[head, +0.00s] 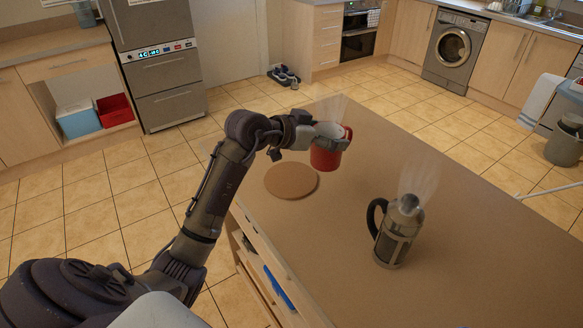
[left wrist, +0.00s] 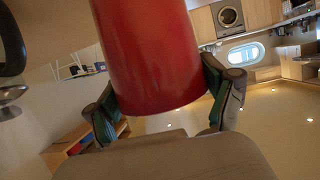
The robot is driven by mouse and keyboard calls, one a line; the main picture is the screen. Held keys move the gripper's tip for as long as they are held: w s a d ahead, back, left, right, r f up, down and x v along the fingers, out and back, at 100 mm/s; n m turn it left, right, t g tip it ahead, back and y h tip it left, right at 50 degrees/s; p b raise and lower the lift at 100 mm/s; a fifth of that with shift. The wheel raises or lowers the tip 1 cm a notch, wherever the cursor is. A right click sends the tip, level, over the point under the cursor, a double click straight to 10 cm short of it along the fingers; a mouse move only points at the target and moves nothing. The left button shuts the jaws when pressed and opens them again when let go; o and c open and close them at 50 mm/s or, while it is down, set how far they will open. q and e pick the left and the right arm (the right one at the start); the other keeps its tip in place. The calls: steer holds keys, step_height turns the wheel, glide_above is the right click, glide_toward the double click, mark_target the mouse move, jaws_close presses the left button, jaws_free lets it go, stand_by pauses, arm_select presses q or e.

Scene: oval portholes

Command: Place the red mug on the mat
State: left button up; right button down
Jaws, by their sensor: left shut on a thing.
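The red mug (head: 326,155) is in my left gripper (head: 318,138), above the far left part of the table. Steam rises from it and its handle points right. In the left wrist view the red mug (left wrist: 150,55) fills the upper middle, with the fingers of my left gripper (left wrist: 163,105) on both sides of it. The round brown mat (head: 291,181) lies flat on the table, left of and below the mug in the head view. Nothing rests on the mat. My right gripper is not in view.
A steaming metal French press (head: 397,232) with a black handle stands on the table (head: 455,240), right of the mat. The table between them is clear. An open drawer (head: 262,262) is on the table's left side. Kitchen cabinets and appliances stand beyond the tiled floor.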

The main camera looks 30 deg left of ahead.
arm_select(q)
steer(key=shift+a+f, duration=4.9)
steer(key=shift+a, duration=0.15)
steer(key=shift+s, duration=0.1)
steer(key=o, duration=1.4)
steer(key=shift+f, duration=0.2)
steer(key=shift+r, duration=0.15)
steer(key=v, duration=1.2)
steer(key=shift+b, duration=0.35)
